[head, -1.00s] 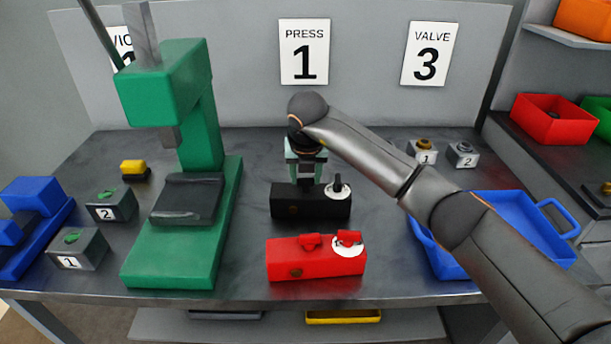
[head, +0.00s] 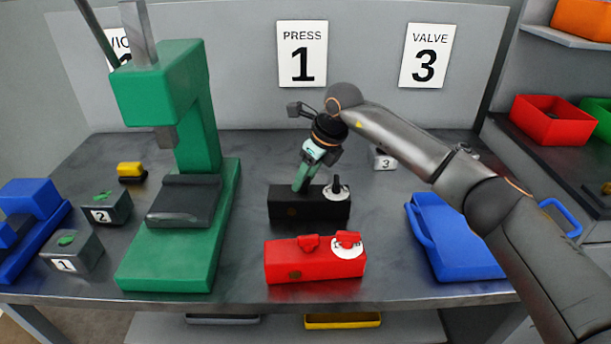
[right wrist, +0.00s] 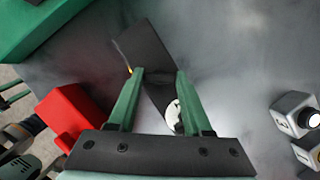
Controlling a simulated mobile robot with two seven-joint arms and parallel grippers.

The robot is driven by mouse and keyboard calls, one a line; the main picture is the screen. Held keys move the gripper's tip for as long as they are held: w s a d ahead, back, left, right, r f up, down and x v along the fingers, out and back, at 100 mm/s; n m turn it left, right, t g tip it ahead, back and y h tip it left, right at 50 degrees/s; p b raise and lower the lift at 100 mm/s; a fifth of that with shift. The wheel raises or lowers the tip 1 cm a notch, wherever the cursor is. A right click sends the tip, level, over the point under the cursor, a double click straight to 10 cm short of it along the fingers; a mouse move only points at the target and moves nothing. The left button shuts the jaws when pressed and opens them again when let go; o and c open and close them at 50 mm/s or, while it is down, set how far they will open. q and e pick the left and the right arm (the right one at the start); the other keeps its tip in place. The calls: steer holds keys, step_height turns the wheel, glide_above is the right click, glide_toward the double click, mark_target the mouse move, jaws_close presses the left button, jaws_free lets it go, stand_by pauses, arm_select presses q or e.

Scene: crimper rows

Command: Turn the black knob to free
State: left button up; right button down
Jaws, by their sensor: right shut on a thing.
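A black block (head: 330,208) sits on the bench in the head view, behind a red block (head: 315,262). On its right end is a white dial (head: 343,195) with an upright black knob (head: 336,183). My right gripper (head: 299,186) is tilted and its fingertips are down at the left part of the black block's top. It is shut on a black knob there, which the fingers hide. In the right wrist view the fingers (right wrist: 160,72) lie over the black block (right wrist: 145,48), with the white dial (right wrist: 172,113) beside one finger.
A green press (head: 190,130) stands left of the block. A blue tray (head: 465,260) lies at right, under my right arm. Small numbered grey blocks (head: 110,207) stand at far left, others at back right. Clear bench lies between the press and the black block.

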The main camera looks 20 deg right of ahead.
steer(key=n+g+y, duration=0.1)
steer(key=n, duration=0.2)
steer(key=shift+w+d+r+n+p, duration=0.1)
steer(key=shift+n+p, duration=0.2)
steer(key=shift+w+n+g+y, duration=0.1)
steer(key=shift+n+g+y, duration=0.45)
steer(key=shift+n, duration=1.35)
steer(key=shift+g+h, duration=0.25)
steer(key=shift+c, duration=1.6)
jaws_free()
steer(key=v, duration=1.2)
steer(key=shift+d, duration=0.15)
steer(key=shift+r, duration=0.1)
